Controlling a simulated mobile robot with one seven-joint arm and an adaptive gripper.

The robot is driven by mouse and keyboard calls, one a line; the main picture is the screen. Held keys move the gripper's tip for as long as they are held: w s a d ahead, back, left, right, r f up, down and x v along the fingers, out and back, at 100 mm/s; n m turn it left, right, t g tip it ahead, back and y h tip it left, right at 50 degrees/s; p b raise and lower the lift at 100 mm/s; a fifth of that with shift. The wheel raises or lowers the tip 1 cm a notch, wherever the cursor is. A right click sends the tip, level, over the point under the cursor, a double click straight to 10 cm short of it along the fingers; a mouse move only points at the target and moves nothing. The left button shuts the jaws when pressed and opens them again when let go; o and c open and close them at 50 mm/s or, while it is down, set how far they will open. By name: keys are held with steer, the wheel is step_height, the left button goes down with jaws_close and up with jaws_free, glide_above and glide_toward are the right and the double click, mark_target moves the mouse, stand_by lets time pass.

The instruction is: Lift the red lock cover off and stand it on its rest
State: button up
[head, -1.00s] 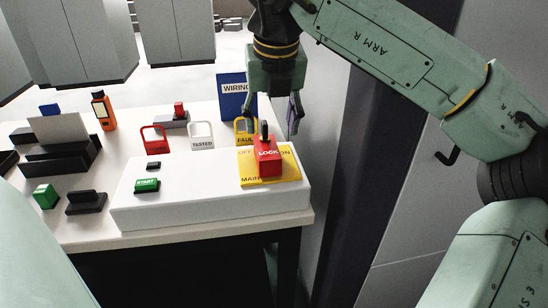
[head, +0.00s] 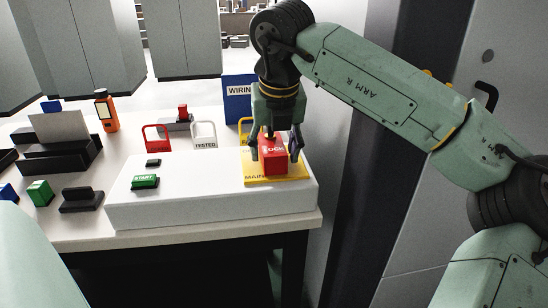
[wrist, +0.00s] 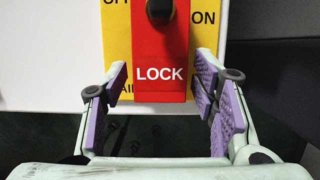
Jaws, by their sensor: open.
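The red lock cover (head: 274,164), marked LOCK, stands on a yellow plate (head: 300,177) on the white box (head: 215,205). In the wrist view the cover (wrist: 160,50) is upper centre, with a black knob (wrist: 160,10) on it and the yellow plate (wrist: 117,45) showing on both sides. My gripper (head: 274,153) is open, its fingers to the left and right of the cover. In the wrist view my gripper (wrist: 163,95) has purple pads apart from the cover, with a gap on each side. Which object is the rest is unclear.
A green START button (head: 145,182) and a small black block sit on the box's left. Behind stand a red tag (head: 156,138), a white TESTED tag (head: 205,135) and a blue WIRING board (head: 238,98). A black block (head: 82,200) lies left, and a grey wall is right.

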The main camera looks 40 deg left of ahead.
mark_target(275, 151)
steer(key=c, duration=1.1)
stand_by(0.4)
steer(key=shift+r, duration=0.1)
steer(key=shift+c, duration=0.2)
steer(key=shift+r+p, duration=2.8)
steer(key=shift+r, duration=0.85)
